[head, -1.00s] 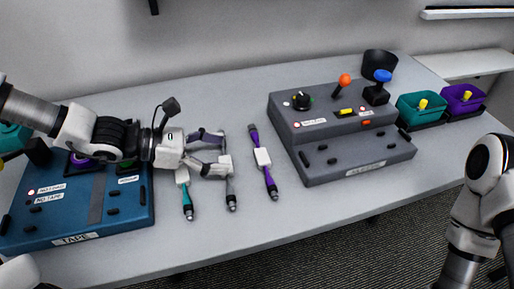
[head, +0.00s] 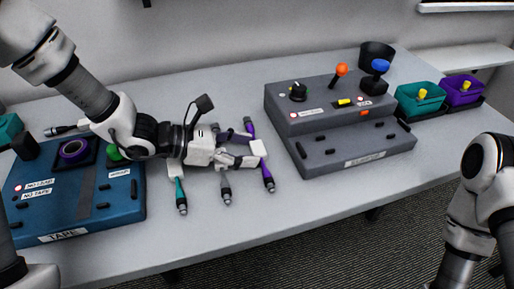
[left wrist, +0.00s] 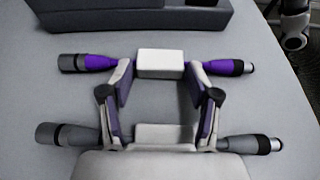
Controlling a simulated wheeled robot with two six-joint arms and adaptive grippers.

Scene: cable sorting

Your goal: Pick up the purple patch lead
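The purple patch lead (head: 268,178) lies on the table, with a white block (head: 258,148) at its middle; it also spans the upper part of the left wrist view (left wrist: 100,63). My left gripper (head: 250,149) is open. In the left wrist view its two fingertips (left wrist: 160,68) are on either side of the white block, with the lead's purple parts running out past them. I cannot tell whether either finger touches. My right arm shows at the right edge of the head view, but its gripper is out of view.
A grey lead (head: 226,189) and a teal lead (head: 180,193) lie left of the purple one. A grey control box (head: 340,140) stands close to its right. A blue tape box (head: 70,205) is at the left. Teal (head: 416,104) and purple (head: 463,95) bins stand at the far right.

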